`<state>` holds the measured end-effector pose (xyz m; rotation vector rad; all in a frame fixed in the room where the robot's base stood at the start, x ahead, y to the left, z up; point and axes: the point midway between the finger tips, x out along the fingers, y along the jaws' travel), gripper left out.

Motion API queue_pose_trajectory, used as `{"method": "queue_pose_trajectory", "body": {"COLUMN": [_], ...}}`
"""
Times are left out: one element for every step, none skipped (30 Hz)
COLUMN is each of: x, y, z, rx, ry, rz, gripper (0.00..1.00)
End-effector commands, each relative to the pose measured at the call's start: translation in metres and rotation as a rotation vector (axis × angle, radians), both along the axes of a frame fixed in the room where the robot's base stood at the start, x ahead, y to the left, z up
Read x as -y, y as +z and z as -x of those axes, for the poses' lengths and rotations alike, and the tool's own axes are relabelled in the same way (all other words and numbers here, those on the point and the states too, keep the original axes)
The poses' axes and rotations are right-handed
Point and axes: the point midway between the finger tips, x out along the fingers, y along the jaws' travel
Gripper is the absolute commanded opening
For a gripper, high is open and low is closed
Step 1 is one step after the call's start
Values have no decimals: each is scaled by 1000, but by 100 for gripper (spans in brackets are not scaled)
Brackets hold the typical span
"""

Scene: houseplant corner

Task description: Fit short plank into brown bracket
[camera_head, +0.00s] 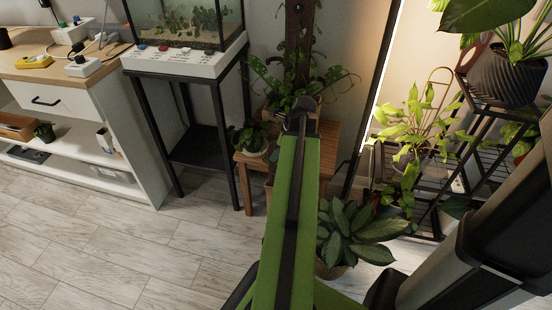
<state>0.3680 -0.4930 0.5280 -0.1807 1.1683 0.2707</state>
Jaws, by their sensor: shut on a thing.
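My gripper (300,108) is the dark end at the tip of my green arm, in the middle of the camera_head view, small and seen from behind. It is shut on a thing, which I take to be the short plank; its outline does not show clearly. A dark brown upright piece (298,45) with a hole near its top rises just beyond my gripper and runs out of the top of the picture. I cannot tell whether it touches my gripper. I cannot make out the brown bracket with certainty.
A wooden plant stand (327,145) is behind my arm, with leafy plants around it. A glass tank (190,22) stands on a black frame at left, beside a white cabinet (140,150). A leafy floor plant (350,235) and black shelves (428,218) are at right. The left floor is clear.

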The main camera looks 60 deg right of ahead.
Motion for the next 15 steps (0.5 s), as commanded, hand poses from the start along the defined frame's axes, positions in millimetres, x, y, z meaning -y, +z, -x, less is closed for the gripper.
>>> {"method": "queue_pose_trajectory", "body": {"x": [0,0,0,0,0,0,0,0,0,0,0,0,0,0,0], "y": [2,2,1,0,-2,-3,-4,-4,-3,-3,-3,-3,-3,-3,-3], "z": [0,0,0,0,0,0,0,0,0,0,0,0,0,0,0], "rx": [0,0,0,0,0,0,0,0,0,0,0,0,0,0,0], "ry": [0,0,0,0,0,0,0,0,0,0,0,0,0,0,0], "rz": [0,0,0,0,0,0,0,0,0,0,0,0,0,0,0], "gripper": [0,0,0,0,0,0,0,9,14,18,22,27,29,29,29]}}
